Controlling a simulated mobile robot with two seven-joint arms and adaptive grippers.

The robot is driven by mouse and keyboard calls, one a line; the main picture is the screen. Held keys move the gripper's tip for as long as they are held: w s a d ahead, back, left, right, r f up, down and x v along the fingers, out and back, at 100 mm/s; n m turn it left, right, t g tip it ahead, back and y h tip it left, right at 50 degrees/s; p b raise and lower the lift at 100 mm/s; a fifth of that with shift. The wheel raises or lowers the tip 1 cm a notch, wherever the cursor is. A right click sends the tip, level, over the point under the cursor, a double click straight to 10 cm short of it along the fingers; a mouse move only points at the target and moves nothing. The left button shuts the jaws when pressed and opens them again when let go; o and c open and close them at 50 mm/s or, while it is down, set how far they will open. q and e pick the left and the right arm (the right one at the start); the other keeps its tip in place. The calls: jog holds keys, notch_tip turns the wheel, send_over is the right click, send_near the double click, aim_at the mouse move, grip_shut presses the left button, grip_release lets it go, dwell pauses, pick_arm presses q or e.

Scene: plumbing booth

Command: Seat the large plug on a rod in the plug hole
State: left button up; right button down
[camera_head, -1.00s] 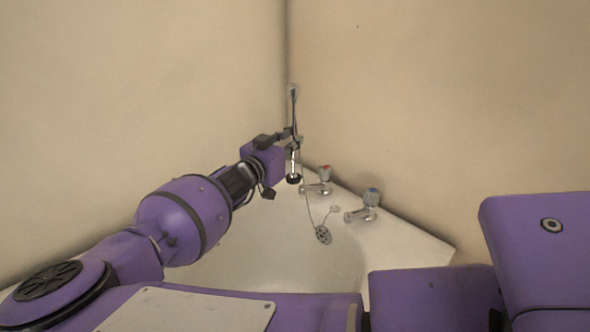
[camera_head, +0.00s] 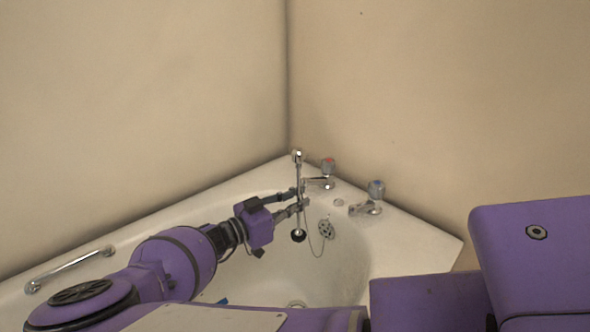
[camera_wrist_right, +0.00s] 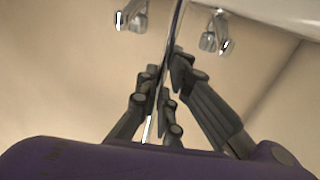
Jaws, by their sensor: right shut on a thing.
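The large plug (camera_head: 298,236) is a dark disc at the lower end of a thin upright metal rod (camera_head: 299,171) with a bright knob on top. My right gripper (camera_head: 302,196) is shut on the rod, above the plug, and holds it over the bath's basin. In the right wrist view the rod (camera_wrist_right: 178,22) runs up between the fingers (camera_wrist_right: 167,78). The plug hole (camera_head: 296,304) shows as a small ring in the basin floor, partly cut off by my purple arm. The plug hangs clear above it. My left gripper is not in view.
The white corner bath (camera_head: 430,238) has two taps, one red-topped (camera_head: 326,170), one blue-topped (camera_head: 374,194), behind the gripper. A round overflow grate (camera_head: 326,229) has a chain near the plug. A grab handle (camera_head: 70,270) is on the left rim. A small blue thing (camera_head: 222,301) lies in the basin.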

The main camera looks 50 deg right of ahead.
aim_at(297, 234)
notch_tip(297, 234, down, 12)
jog(key=b, duration=0.8)
jog(key=shift+r, duration=0.25)
pick_arm(q)
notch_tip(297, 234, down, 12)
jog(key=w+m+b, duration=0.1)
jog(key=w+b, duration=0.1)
jog(key=b, duration=0.4)
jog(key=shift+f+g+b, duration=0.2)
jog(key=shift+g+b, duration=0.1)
pick_arm(e)
notch_tip(297, 234, down, 19)
jog(key=shift+r, duration=0.15)
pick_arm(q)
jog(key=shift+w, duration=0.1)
